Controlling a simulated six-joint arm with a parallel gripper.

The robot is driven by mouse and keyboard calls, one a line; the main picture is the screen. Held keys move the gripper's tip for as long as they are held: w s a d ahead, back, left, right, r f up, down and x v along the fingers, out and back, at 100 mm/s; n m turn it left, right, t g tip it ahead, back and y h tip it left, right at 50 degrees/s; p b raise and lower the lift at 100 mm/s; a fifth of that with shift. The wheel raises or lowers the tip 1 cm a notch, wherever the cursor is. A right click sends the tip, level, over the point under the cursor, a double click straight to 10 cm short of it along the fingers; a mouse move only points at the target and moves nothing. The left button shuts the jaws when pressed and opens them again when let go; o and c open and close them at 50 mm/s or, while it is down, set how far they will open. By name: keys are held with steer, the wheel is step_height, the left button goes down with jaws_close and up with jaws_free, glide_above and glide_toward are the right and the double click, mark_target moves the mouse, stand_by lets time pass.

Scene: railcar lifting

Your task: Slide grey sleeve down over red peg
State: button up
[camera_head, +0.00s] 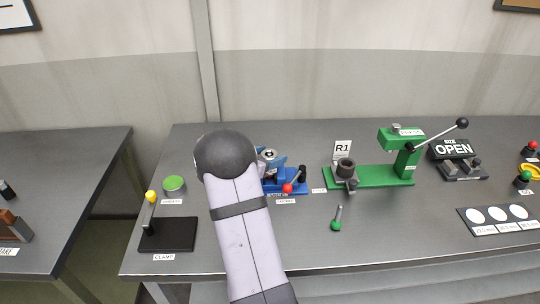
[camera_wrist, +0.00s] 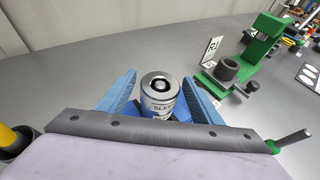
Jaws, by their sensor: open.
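A silver-grey cylindrical sleeve (camera_wrist: 160,88) with a partly readable "SLE" label stands between my gripper's blue fingers in the wrist view. Its top has a dark round opening with something pale inside. My gripper (camera_wrist: 158,84) is open, with a finger on each side of the sleeve and a visible gap at the left. In the head view the top of the sleeve (camera_head: 269,154) shows just right of my arm, which hides most of the gripper. The sleeve stands at a blue fixture (camera_head: 292,187) with a red-ball lever (camera_head: 288,188). I cannot make out a red peg.
A green press (camera_head: 385,177) with a dark cup (camera_head: 345,168) and an R1 sign (camera_head: 342,148) stands to the right. A black clamp base (camera_head: 168,235) and a green button (camera_head: 174,184) are at the left.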

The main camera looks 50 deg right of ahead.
steer(key=b+v, duration=0.1)
steer(key=v, duration=0.6)
steer(key=shift+b, duration=0.4)
steer(key=shift+a, duration=0.1)
steer(key=s+a+f+m+y, duration=0.2)
steer(key=s+a+m, duration=0.1)
steer(key=a, duration=0.3)
steer(key=s+a+f+m+g+y, duration=0.1)
steer(key=s+a+f+m+y, duration=0.1)
steer(key=a, duration=0.4)
steer(key=s+a+f+m+y, duration=0.3)
steer(key=s+a+m, duration=0.1)
steer(key=s+a, duration=0.1)
steer(key=shift+s+a+f+m+g, duration=0.1)
steer(key=shift+a+m+g, duration=0.25)
steer(key=shift+a, duration=0.35)
steer(key=s+a+f+m+y, duration=0.1)
steer(key=s+a+m+y, duration=0.2)
steer(key=a, duration=0.6)
steer(key=s+a+f+m+y, duration=0.2)
steer(key=a+m, duration=0.4)
steer(key=a, duration=0.3)
steer(key=shift+s+a+y, duration=0.2)
steer(key=shift+s+y, duration=0.5)
steer(key=shift+s, duration=0.4)
